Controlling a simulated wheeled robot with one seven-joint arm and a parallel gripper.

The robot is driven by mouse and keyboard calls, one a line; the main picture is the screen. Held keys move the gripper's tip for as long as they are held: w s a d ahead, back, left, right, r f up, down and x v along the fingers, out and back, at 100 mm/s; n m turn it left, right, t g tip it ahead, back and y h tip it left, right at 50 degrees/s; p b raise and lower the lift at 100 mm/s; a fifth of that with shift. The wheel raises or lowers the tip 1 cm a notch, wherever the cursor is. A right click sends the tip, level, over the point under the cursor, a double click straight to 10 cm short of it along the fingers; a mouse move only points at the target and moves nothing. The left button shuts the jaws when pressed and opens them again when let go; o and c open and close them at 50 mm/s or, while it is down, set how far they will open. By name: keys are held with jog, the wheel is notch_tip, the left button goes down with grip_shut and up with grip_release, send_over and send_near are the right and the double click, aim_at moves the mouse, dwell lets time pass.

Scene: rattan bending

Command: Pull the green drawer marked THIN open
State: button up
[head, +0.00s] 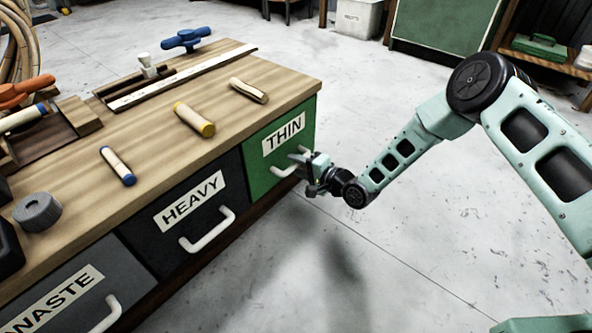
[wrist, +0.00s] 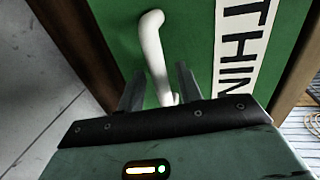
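The green drawer (head: 262,172) with the white THIN label (head: 284,134) is at the right end of the workbench, and its front looks flush with the drawer beside it. Its white handle (head: 286,168) is partly hidden by my gripper (head: 303,160). In the wrist view the green front (wrist: 192,30) and the handle (wrist: 153,50) are close ahead. My gripper (wrist: 159,88) is open there, with one finger on each side of the handle's lower part. Gaps show between the fingers and the handle; contact is not clear.
A black HEAVY drawer (head: 160,240) and a grey WASTE drawer (head: 75,280) are to the left, with protruding handles. The floor (head: 400,240) before the green drawer is clear.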

jog(key=shift+w+a, duration=0.25)
jog(key=shift+a, duration=0.1)
jog(key=shift+c, duration=0.3)
grip_shut()
jog(key=f+p+v, duration=0.2)
jog(key=p+v, duration=0.2)
jog(key=v, duration=0.8)
jog(key=d+f+p+v, duration=0.1)
jog(key=f+p+v, duration=0.2)
jog(key=v, duration=0.8)
jog(key=shift+s+d+p, duration=0.25)
jog(key=shift+s+p, duration=0.25)
jog(key=shift+p, duration=0.45)
jog(key=shift+o, duration=0.3)
grip_release()
jog(key=p+v, duration=0.6)
jog(key=v, duration=1.1)
jog(key=shift+d, duration=0.2)
